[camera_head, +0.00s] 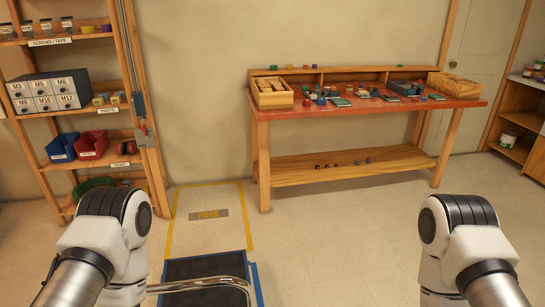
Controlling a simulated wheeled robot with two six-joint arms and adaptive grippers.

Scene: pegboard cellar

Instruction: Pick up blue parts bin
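A blue parts bin (62,147) sits on a middle-low shelf of the wooden shelving unit at the left. A red bin (91,144) stands right beside it on the same shelf. My two arms show only as white and black links at the lower left and lower right. Neither gripper is in the frame. Both visible arm parts are well in front of the shelf and apart from the bin.
The wooden shelving unit (88,168) also holds a grey drawer cabinet (45,93) above the bins. A workbench (330,108) with a wooden box (270,93) and small parts stands at the back.

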